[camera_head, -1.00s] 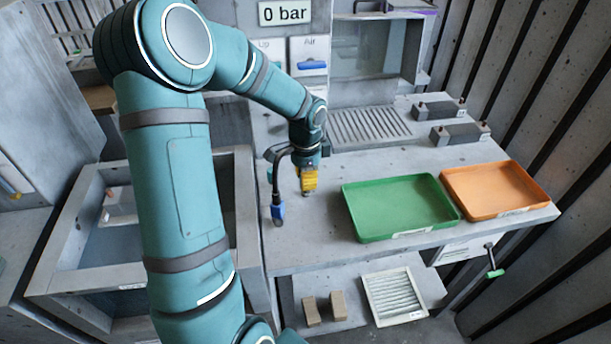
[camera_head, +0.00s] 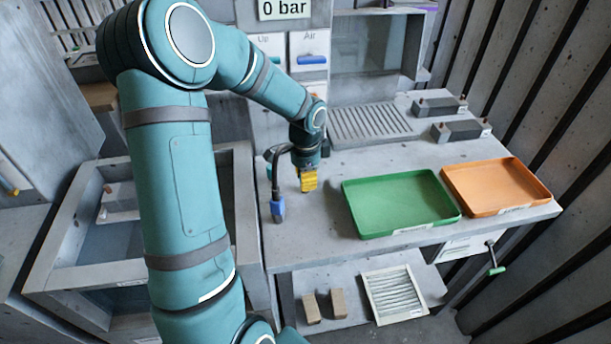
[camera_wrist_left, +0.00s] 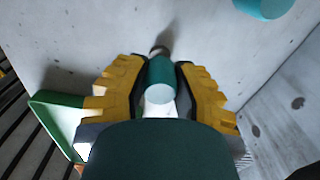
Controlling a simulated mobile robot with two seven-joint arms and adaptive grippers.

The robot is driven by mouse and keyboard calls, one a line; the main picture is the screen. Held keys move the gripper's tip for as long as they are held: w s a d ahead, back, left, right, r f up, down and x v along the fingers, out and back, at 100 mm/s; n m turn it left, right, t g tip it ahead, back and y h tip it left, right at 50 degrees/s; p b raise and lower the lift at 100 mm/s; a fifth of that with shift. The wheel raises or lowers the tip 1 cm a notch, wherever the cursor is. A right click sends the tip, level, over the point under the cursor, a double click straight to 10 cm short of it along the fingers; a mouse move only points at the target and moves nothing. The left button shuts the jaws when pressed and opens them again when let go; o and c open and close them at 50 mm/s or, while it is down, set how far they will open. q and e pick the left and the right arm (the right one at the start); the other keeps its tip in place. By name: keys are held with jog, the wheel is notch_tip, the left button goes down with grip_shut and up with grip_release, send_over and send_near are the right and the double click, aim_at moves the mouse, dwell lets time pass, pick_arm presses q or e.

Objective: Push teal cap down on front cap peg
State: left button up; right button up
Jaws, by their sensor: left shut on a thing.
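My left gripper (camera_head: 308,181) has yellow fingers and points down at the bench top, left of the green tray. In the left wrist view, the gripper (camera_wrist_left: 160,95) is shut on a teal cap (camera_wrist_left: 160,80), which sits between its two fingers. A small grey round part (camera_wrist_left: 158,51) shows just beyond the cap. I cannot tell whether it is the front cap peg or whether the cap touches it. A second teal cylinder (camera_wrist_left: 265,4) stands apart at the top right of the wrist view. In the head view the fingers hide the held cap. My right gripper is not in view.
A dark curved pipe with a blue end (camera_head: 278,206) stands close left of my left gripper. A green tray (camera_head: 352,222) and an orange tray (camera_head: 541,190) lie to the right, both empty. Grey blocks (camera_head: 461,130) stand at the back right.

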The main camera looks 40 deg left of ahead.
pick_arm(q)
jog(key=shift+f, duration=0.2)
dwell(0.3)
jog(key=shift+f+b, duration=0.3)
jog(key=shift+f, duration=0.05)
jog(key=shift+f, duration=0.35)
dwell(0.8)
jog(key=o, duration=1)
jog(key=shift+c, duration=0.2)
notch_tip(320, 180, up, 12)
jog(key=shift+r, duration=0.1)
